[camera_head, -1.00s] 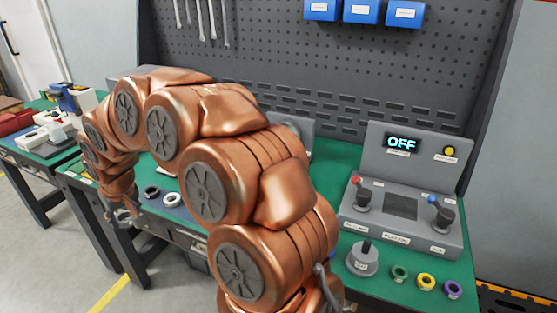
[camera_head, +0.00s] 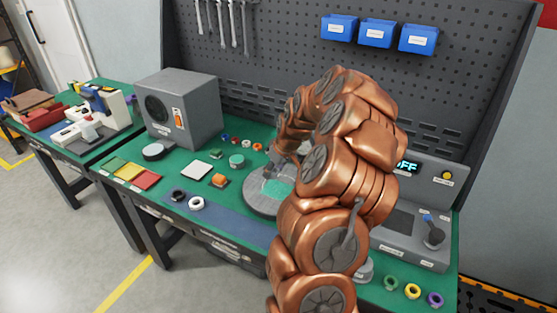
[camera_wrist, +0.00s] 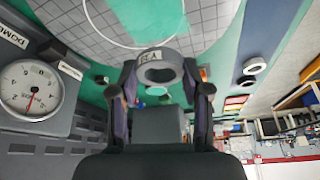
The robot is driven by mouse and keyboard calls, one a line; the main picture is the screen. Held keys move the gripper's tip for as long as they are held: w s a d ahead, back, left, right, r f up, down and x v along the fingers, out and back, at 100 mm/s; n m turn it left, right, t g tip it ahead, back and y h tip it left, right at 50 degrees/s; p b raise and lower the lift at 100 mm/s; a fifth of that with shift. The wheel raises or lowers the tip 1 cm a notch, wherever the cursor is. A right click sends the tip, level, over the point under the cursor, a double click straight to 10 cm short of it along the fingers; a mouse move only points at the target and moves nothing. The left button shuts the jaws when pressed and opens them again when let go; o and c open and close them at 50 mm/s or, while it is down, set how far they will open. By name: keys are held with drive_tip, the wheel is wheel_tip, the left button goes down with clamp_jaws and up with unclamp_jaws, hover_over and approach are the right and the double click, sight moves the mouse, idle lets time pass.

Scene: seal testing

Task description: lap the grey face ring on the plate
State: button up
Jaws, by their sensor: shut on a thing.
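My gripper (camera_wrist: 160,82) is shut on the grey face ring (camera_wrist: 157,66) in the wrist view, one finger on each side of it. The ring carries a small pale label that I cannot read surely. The round grey plate (camera_head: 256,203) lies on the green bench in the head view, with a teal-green patch on it. Its gridded surface also shows at the top of the wrist view (camera_wrist: 92,36). In the head view my gripper is over or beside the plate, mostly hidden by my arm. I cannot tell whether the ring touches the plate.
A black ring (camera_head: 177,195) and a white ring (camera_head: 196,203) lie on a blue strip at the front. A grey box (camera_head: 180,107) stands at the back left. A control console (camera_head: 410,235) reading OFF is partly behind my arm. A dial gauge (camera_wrist: 32,90) shows in the wrist view.

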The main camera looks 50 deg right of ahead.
drive_tip(key=shift+s+d, duration=0.45)
drive_tip(key=shift+d, duration=0.15)
drive_tip(key=p, duration=0.1)
hover_over(275, 189)
drive_tip(key=s, duration=0.2)
drive_tip(key=shift+w+f, duration=0.15)
drive_tip(key=shift+f, duration=1.1)
drive_tip(key=shift+w+f, duration=0.1)
drive_tip(key=shift+f, duration=1.15)
drive_tip(key=shift+d+f, duration=0.1)
drive_tip(key=shift+f, duration=0.15)
drive_tip(key=shift+f+b, duration=0.7)
drive_tip(key=shift+f, duration=0.1)
drive_tip(key=o, duration=1)
drive_tip(key=shift+r+b, duration=0.25)
drive_tip(key=shift+b, duration=0.2)
drive_tip(key=c, duration=1)
